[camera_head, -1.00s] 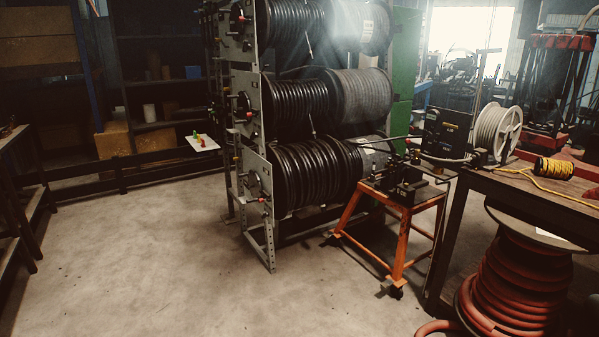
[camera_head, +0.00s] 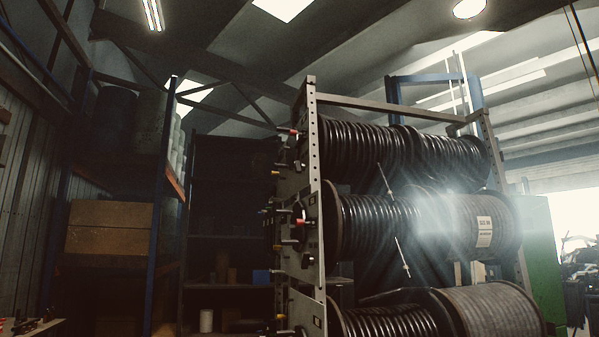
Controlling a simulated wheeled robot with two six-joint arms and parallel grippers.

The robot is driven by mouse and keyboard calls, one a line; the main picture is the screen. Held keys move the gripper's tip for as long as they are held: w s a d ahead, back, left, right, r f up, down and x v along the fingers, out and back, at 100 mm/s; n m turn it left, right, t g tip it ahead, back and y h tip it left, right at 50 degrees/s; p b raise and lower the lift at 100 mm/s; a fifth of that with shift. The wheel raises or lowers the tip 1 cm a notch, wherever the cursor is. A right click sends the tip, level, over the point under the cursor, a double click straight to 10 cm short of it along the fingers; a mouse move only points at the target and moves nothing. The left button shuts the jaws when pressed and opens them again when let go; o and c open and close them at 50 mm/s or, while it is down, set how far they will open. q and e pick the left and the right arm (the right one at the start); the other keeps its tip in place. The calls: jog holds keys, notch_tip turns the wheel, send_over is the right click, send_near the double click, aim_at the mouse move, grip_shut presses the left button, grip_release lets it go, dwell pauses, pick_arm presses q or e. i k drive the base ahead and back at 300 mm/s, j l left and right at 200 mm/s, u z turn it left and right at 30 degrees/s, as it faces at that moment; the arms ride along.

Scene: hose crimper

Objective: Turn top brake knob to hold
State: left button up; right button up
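A tall metal hose rack (camera_head: 311,150) stands right of centre, carrying black hose reels in stacked rows. On its left side plate are several small knobs and handles. A red-tipped knob (camera_head: 289,131) sits near the top of the plate. A second red-ended knob (camera_head: 300,221) sits at the middle reel, beside a round dark hub. The knobs are small and dark, so I cannot tell which way they are turned. Neither of my grippers shows in this view.
Dark shelving (camera_head: 225,230) stands behind the rack on the left. A blue-posted shelf with brown boxes (camera_head: 108,228) is farther left. A green panel (camera_head: 541,250) stands right of the rack. The floor is out of view.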

aim_at(300, 167)
jog(key=i+z, duration=0.1)
jog(key=z, duration=0.35)
jog(key=i+j+z, duration=0.15)
jog(key=j+z, duration=0.2)
jog(key=i+j+z, duration=0.1)
jog(key=j+z, duration=0.3)
jog(key=j, duration=0.2)
jog(key=j+z, duration=0.35)
jog(key=i+j, duration=0.05)
jog(key=j, duration=0.1)
